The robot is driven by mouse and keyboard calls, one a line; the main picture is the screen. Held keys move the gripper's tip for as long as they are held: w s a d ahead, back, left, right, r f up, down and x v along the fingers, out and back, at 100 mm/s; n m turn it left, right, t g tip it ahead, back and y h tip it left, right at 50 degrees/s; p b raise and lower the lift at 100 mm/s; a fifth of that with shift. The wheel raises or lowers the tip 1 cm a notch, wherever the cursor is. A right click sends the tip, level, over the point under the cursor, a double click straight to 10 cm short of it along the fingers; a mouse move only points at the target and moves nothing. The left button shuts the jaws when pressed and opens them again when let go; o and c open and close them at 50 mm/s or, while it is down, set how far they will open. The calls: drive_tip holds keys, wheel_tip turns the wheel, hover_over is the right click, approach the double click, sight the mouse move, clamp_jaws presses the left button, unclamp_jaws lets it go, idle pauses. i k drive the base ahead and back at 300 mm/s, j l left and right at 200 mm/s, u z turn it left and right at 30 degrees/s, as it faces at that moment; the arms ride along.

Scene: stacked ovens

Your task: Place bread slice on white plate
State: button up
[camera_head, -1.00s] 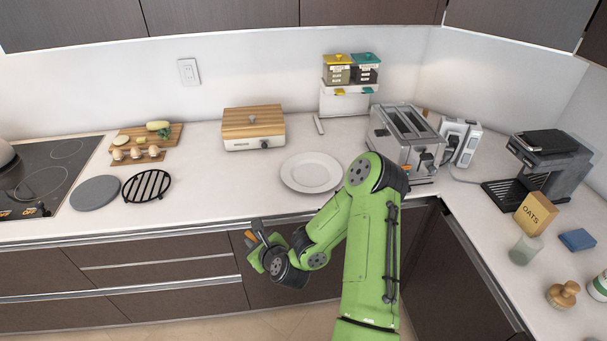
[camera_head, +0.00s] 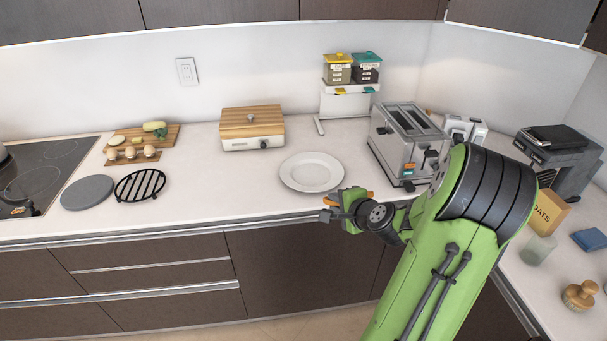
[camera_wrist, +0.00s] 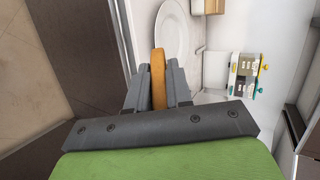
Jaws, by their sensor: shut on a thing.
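The white plate (camera_head: 312,171) lies empty on the counter, left of the toaster. It also shows in the wrist view (camera_wrist: 170,35). My gripper (camera_head: 343,206) is at the counter's front edge, just in front of and right of the plate. In the wrist view my gripper (camera_wrist: 158,88) is shut on the bread slice (camera_wrist: 158,78), which is seen edge-on as an orange-brown strip between the fingers. The slice's far end overlaps the plate's near rim in that view; its height above the plate is hard to tell. In the head view the slice is mostly hidden.
A silver toaster (camera_head: 404,145) stands right of the plate. A wood-topped appliance (camera_head: 252,128) is behind and left. A black trivet (camera_head: 139,186) lies far left. A canister rack (camera_head: 350,90) stands at the back. The counter between trivet and plate is clear.

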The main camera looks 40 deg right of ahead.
sight(309, 178)
drive_tip(key=i+l, duration=0.2)
drive_tip(key=i, duration=0.3)
drive_tip(key=i+l, duration=0.15)
drive_tip(key=i, duration=0.3)
